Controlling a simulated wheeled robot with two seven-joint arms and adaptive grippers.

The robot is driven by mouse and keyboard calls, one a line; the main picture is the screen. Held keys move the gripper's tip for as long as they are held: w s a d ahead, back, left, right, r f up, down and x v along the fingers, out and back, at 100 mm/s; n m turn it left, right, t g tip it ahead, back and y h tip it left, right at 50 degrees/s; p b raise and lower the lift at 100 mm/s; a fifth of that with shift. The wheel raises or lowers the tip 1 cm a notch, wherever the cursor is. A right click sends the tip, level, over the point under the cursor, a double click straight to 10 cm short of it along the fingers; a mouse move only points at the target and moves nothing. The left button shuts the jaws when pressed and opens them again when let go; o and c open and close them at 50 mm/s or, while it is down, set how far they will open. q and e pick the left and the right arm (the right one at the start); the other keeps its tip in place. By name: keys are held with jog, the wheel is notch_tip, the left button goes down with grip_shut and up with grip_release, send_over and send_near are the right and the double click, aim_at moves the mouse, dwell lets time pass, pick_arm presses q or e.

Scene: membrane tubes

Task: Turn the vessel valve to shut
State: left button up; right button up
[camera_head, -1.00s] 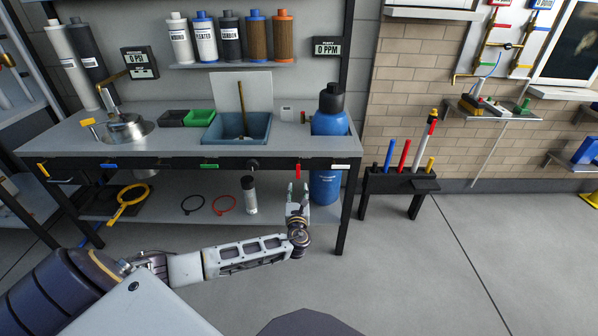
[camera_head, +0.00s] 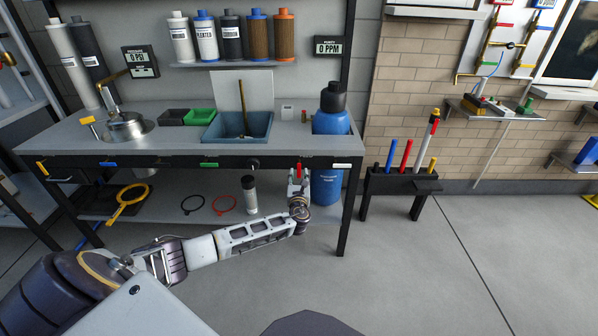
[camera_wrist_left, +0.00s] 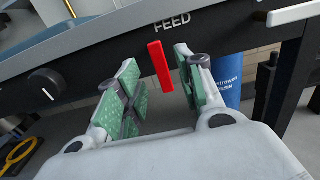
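A red lever handle (camera_head: 298,168) hangs upright on the dark front rail of the bench. In the left wrist view the red lever (camera_wrist_left: 160,66) is below the label FEED. My left gripper (camera_head: 298,178) is open around it. In the left wrist view the green-padded fingers of the left gripper (camera_wrist_left: 158,75) stand on either side of the lever, with gaps visible. No label reading "vessel" is legible on the rail, so I cannot tell which handle is the vessel valve. My right gripper is not in view.
A black knob (camera_head: 253,164) and a white handle (camera_head: 342,166) flank the red lever on the rail. Green (camera_head: 209,165) and blue (camera_head: 109,164) handles are farther left. A blue tank (camera_head: 327,187) stands close behind, at right.

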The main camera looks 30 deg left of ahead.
aim_at(299, 170)
pick_arm(q)
jog(key=x, duration=0.2)
jog(key=shift+w+a+b, duration=0.2)
jog(key=shift+w+b, duration=0.15)
jog(key=shift+b+x, duration=0.3)
jog(key=shift+x, duration=0.9)
jog(key=shift+w, duration=0.15)
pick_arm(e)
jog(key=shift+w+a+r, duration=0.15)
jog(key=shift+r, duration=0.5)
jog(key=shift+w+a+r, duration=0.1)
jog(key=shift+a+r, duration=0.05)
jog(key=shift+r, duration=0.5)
pick_arm(q)
grip_shut()
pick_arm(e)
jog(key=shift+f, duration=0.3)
